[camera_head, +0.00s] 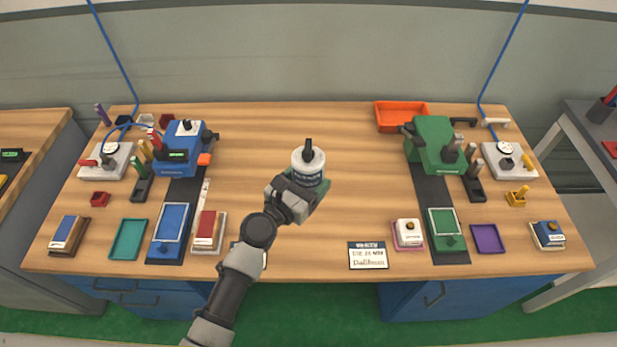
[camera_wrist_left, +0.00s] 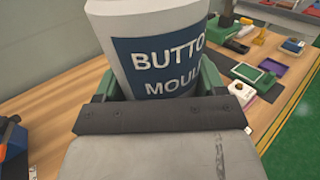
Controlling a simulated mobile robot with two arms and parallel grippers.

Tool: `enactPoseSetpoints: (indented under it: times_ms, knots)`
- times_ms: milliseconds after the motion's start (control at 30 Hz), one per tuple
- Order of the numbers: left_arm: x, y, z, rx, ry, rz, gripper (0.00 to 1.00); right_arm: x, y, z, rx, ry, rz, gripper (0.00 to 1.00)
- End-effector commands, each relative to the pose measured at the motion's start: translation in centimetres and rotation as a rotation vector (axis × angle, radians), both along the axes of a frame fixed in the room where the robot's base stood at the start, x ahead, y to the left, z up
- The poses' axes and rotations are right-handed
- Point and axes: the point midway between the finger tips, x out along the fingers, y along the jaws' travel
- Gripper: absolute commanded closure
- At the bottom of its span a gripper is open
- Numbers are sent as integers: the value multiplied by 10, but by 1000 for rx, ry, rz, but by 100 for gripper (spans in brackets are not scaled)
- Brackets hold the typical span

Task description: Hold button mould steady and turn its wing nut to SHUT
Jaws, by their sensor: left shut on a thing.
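The button mould (camera_head: 308,164) is a white cylinder with a dark blue label and a black wing nut (camera_head: 307,149) on top. It stands about upright over the middle of the wooden table. My left gripper (camera_head: 304,186) is shut on its lower body. In the left wrist view the mould (camera_wrist_left: 160,50) fills the upper middle, its label reading "BUTTO" and "MOUL". The gripper (camera_wrist_left: 155,95) hides its lower part there. I cannot tell whether the mould touches the table. Any marks by the wing nut are too small to read. My right gripper is not in view.
A blue machine (camera_head: 176,151) stands at the left and a green machine (camera_head: 433,146) at the right. An orange tray (camera_head: 402,127) is at the back right. A white card (camera_head: 368,255) lies at the front. The table (camera_head: 350,190) around the mould is clear.

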Motion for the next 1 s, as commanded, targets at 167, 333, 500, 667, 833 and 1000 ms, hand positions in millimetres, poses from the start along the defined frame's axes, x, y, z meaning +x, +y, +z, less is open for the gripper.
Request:
enactPoseSetpoints:
  times_ms: [167,333,500,667,833,1000]
  knots:
    - [0,0,-4,-2,-3,1,76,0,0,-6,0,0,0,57]
    - [0,0,-9,-2,-3,1,76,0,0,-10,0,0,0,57]
    - [1,0,-14,-2,-4,1,76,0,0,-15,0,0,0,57]
    - [0,0,-18,-2,-4,1,76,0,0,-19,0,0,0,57]
    - [0,0,-23,-2,-4,1,76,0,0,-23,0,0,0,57]
    - [0,0,-28,-2,-4,1,76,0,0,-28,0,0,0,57]
